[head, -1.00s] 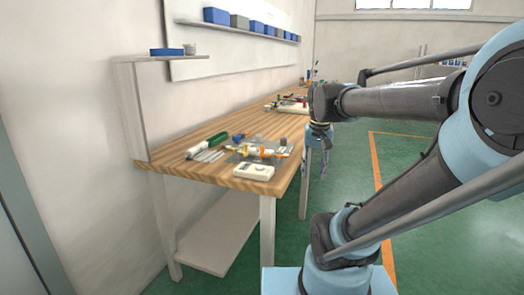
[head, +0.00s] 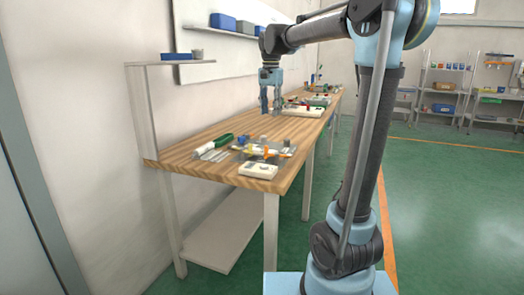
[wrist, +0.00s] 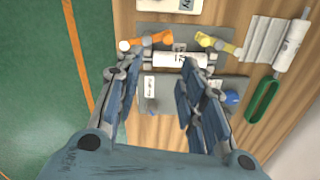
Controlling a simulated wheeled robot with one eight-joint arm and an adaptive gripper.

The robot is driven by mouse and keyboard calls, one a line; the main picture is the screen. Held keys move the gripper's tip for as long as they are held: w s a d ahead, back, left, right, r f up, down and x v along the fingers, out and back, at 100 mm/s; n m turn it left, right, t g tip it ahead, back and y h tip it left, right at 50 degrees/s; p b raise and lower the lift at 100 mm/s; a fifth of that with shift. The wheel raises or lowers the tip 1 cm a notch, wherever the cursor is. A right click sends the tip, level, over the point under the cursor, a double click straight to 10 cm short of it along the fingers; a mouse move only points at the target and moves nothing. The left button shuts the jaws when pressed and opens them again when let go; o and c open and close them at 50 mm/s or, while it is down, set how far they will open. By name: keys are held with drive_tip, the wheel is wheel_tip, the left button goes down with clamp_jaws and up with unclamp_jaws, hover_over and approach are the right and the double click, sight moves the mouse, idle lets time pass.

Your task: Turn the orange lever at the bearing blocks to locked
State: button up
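The orange lever (wrist: 152,39) sits at the left bearing block in the wrist view, its white-tipped end pointing left. A yellow lever (wrist: 216,42) sits at the right block. A white labelled cylinder (wrist: 180,60) lies between the blocks on a grey plate (wrist: 205,85). In the head view this assembly (head: 262,152) is on the bench near its front end. My gripper (head: 271,110) is above the bench, its two fingers apart and empty.
A white box (head: 258,171) stands at the bench's front edge. A green-handled tool (wrist: 262,100) and grey strips (wrist: 262,40) lie beside the assembly. A blue knob (wrist: 231,97) is near the right finger. More items (head: 303,110) are farther along the wooden bench (head: 205,170).

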drive_tip(key=f, duration=0.5)
drive_tip(key=a+f, duration=0.1)
drive_tip(key=f, duration=0.5)
drive_tip(key=w+f, duration=0.1)
drive_tip(key=f, duration=0.4)
drive_tip(key=shift+a+f, duration=0.3)
drive_tip(key=shift+f, duration=0.1)
drive_tip(key=shift+c, duration=0.6)
clamp_jaws()
drive_tip(key=shift+w+a, duration=0.1)
drive_tip(key=shift+a, duration=0.15)
drive_tip(key=shift+d, duration=0.15)
